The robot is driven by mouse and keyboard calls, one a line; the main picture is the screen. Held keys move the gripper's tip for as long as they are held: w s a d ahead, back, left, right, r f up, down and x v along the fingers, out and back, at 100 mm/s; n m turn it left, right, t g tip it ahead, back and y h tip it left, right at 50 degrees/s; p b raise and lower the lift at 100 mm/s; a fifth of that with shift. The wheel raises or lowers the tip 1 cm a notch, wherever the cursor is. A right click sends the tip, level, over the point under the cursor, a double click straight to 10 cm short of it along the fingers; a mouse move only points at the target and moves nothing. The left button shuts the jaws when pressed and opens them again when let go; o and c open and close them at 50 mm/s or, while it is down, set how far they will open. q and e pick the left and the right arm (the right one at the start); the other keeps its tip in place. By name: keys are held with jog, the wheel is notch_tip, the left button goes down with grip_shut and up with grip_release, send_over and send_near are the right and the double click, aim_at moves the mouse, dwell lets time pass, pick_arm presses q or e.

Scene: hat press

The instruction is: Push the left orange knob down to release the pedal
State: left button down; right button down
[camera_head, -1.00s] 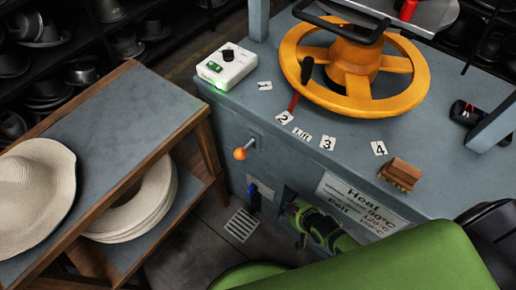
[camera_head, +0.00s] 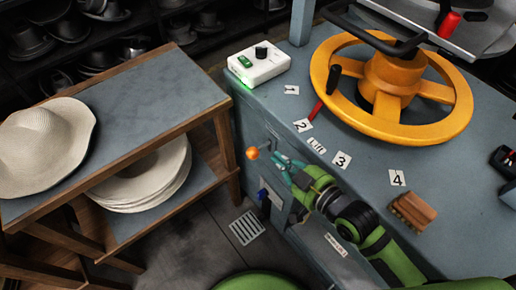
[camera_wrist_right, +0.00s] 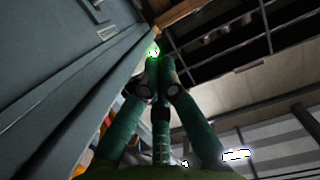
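The left orange knob (camera_head: 252,153) sits on the end of a short lever that sticks out from the grey-blue front panel of the press. My right gripper (camera_head: 278,161) is beside the knob, a little to its right, with an apparent gap between them. Its teal fingers converge at the tips in the right wrist view (camera_wrist_right: 163,68), and they look shut with nothing between them. The knob cannot be made out clearly in the wrist view. I cannot make out the pedal. My left gripper is out of view.
A wooden table (camera_head: 150,85) with straw hats stands at the left. The press top holds a yellow handwheel (camera_head: 395,130), a white control box (camera_head: 258,64), number labels and a brown brush (camera_head: 412,210). A blue-handled lever (camera_head: 263,197) is below the knob. A floor grate (camera_head: 246,227) lies below.

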jog(key=shift+w, duration=0.1)
send_over(256, 150)
jog(key=s, duration=0.2)
notch_tip(256, 150, down, 2)
jog(key=shift+w+f+b, duration=0.15)
jog(key=shift+f+b, duration=0.15)
jog(key=shift+f, duration=1.95)
